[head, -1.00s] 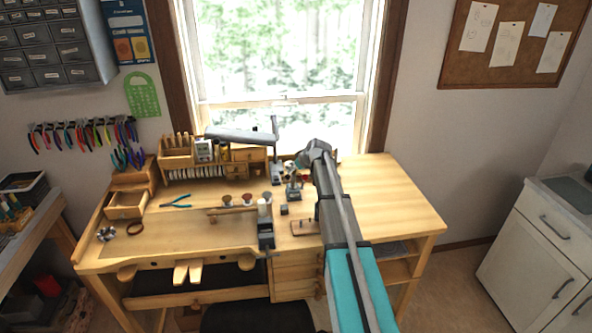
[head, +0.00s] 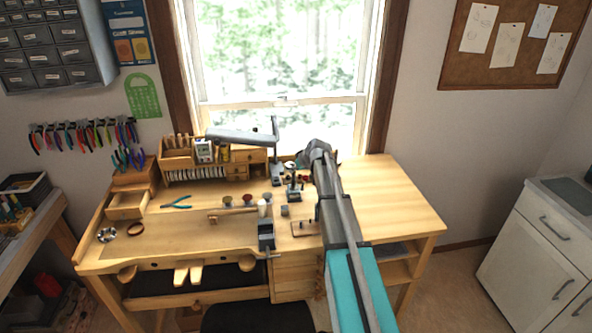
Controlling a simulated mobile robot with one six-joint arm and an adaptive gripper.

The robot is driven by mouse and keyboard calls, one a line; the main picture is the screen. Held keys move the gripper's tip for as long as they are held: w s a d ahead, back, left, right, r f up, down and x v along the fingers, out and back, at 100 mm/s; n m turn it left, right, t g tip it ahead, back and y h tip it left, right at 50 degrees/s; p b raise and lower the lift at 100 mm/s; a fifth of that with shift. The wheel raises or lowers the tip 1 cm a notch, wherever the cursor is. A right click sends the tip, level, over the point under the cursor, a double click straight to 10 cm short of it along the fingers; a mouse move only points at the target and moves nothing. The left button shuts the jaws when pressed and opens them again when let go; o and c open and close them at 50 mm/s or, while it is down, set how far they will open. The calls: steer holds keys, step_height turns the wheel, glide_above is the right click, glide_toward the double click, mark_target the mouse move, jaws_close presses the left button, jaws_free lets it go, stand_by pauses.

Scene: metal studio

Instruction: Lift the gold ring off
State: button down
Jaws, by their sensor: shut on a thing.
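My arm reaches over the wooden bench, and my gripper (head: 304,160) is at its far end near the window side. The arm's wrist covers most of it, so the jaws show only in part. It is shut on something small. I cannot make out the gold ring; it is too small or hidden by the gripper and wrist. A small dark stand (head: 293,189) with an upright post is on the bench just below the gripper in the picture.
A grey vise (head: 266,236) is at the bench's front edge. A small wooden block (head: 305,229) lies beside my arm. The bench's right side (head: 395,195) is clear.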

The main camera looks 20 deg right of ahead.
steer(key=shift+r+p, duration=0.75)
steer(key=shift+r, duration=0.2)
steer(key=shift+r+p, duration=1.15)
steer(key=shift+r+p, duration=1.1)
